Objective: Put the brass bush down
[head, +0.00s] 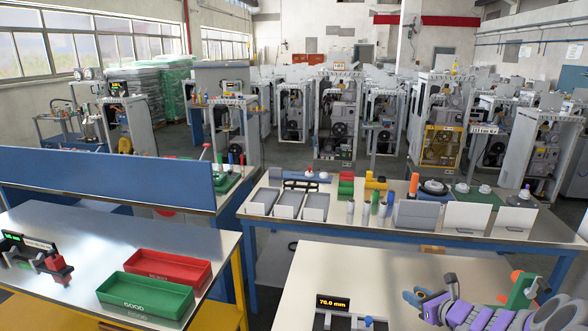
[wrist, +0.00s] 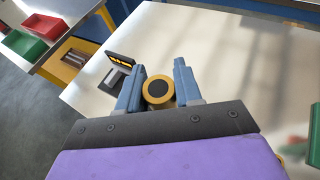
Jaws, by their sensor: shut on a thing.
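The brass bush (wrist: 158,103) is a short yellow ring with a dark centre. It sits between the two blue fingers of my gripper (wrist: 158,90) in the wrist view, and the gripper is shut on it. The pale table top (wrist: 200,45) lies beyond it; I cannot tell how far the bush is above the table. In the head view my gripper (head: 412,299) is at the lower right over the near table (head: 330,262). The bush cannot be made out there.
A gauge with a display reading 70.0 mm (head: 333,302) stands left of my gripper. On the left table are a green GOOD tray (head: 146,296) and a red tray (head: 168,267). A green and orange device (head: 520,290) stands at the right. The near table's middle is clear.

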